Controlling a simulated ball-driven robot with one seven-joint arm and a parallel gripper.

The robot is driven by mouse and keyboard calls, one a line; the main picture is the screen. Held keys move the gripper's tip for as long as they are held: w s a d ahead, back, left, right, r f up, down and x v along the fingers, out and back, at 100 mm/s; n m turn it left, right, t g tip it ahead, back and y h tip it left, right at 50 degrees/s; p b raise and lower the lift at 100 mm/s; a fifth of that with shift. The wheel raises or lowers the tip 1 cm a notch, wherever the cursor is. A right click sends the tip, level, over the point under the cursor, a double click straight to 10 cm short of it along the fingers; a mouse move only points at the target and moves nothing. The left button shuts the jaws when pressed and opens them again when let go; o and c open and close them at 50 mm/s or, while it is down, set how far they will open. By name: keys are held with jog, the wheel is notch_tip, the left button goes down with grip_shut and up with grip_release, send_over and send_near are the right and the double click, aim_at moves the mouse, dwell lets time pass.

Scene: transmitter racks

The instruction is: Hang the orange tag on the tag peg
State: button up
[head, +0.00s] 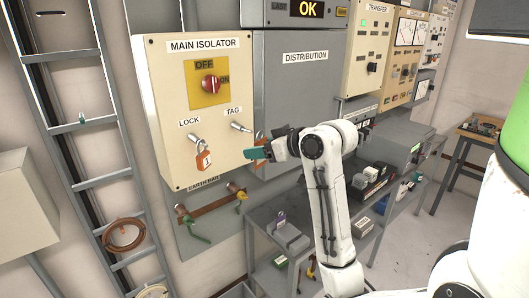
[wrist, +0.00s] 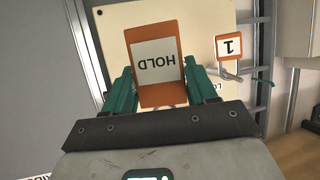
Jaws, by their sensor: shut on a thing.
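My gripper (head: 256,154), with teal fingers, is shut on the orange tag (wrist: 158,62). The tag has a white label reading HOLD, upside down in the wrist view. In the head view only a little of its orange shows around the fingers. The tag peg (head: 240,127) sticks out under the TAG label on the cream isolator panel (head: 163,110). My gripper is below and right of this peg in the head view, and the tag looks apart from it. In the wrist view I cannot make out the tag peg; the held tag may cover it.
An orange padlock (head: 203,158) hangs at the LOCK peg (head: 194,138), left of the tag peg; its "1" label shows in the wrist view (wrist: 229,46). The grey distribution cabinet (head: 300,90) stands right of the panel. Below is a grey bench (head: 262,222) with several items.

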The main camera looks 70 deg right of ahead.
jog(key=w+d+b, duration=0.1)
jog(key=w+d, duration=0.2)
jog(key=w, duration=0.2)
jog(key=shift+w+f, duration=0.15)
jog(key=shift+f, duration=0.15)
dwell(0.4)
jog(key=shift+d, duration=0.15)
dwell(0.6)
jog(key=o, duration=1.1)
jog(key=b+v, duration=0.2)
jog(key=v, duration=0.8)
jog(key=shift+s+r, duration=0.1)
jog(key=shift+s, duration=0.2)
